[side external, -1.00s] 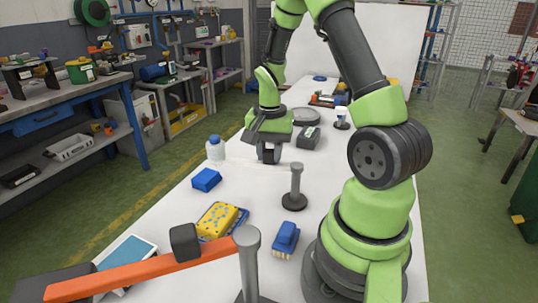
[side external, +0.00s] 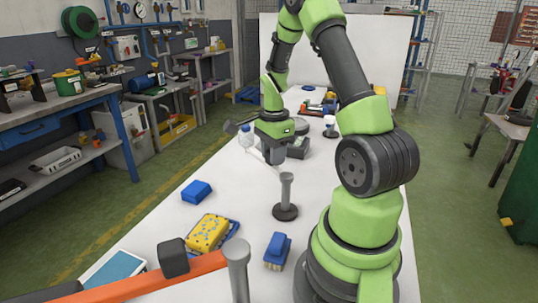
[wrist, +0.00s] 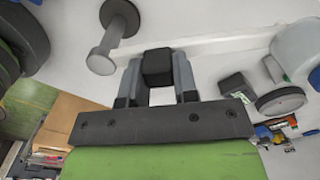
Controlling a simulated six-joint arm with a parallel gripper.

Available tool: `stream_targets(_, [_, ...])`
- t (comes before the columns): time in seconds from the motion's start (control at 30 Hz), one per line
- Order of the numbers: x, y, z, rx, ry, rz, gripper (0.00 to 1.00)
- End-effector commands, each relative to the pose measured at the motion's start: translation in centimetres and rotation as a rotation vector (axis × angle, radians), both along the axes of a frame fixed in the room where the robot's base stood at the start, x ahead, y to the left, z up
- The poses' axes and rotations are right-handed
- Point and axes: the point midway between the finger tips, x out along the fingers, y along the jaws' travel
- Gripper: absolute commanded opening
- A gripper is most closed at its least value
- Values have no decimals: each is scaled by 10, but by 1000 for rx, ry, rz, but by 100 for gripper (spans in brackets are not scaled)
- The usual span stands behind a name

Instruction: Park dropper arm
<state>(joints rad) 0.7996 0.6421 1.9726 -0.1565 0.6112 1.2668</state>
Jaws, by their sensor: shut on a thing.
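My gripper (side external: 274,156) is low over the middle of the table. In the wrist view my gripper (wrist: 157,85) is shut on a black block (wrist: 157,66), with one grey finger on each side. A pale bar (wrist: 215,45) runs behind the block towards a whitish bottle (wrist: 300,45) at the upper right. I take these for the dropper arm. In the side view the bottle (side external: 245,135) and bar (side external: 256,153) lie just left of my gripper. The bar's other end is not clear. A grey post (side external: 286,190) on a dark round base stands nearer the camera.
An orange arm (side external: 190,272) with a dark block and grey post (side external: 238,270) crosses the foreground. A blue block (side external: 196,191), yellow sponge (side external: 207,232) and blue brush (side external: 277,248) lie nearby. A dark box (side external: 298,148) lies just right of my gripper.

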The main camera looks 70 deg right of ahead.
Motion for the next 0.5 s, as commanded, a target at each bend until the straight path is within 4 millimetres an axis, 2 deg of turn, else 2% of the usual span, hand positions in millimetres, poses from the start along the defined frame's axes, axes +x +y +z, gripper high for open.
stream_targets(0.2, [-3, -4, 1, -1, -1, -84, 0])
stream_targets(0.5, [-5, -5, 1, 0, -1, -120, 0])
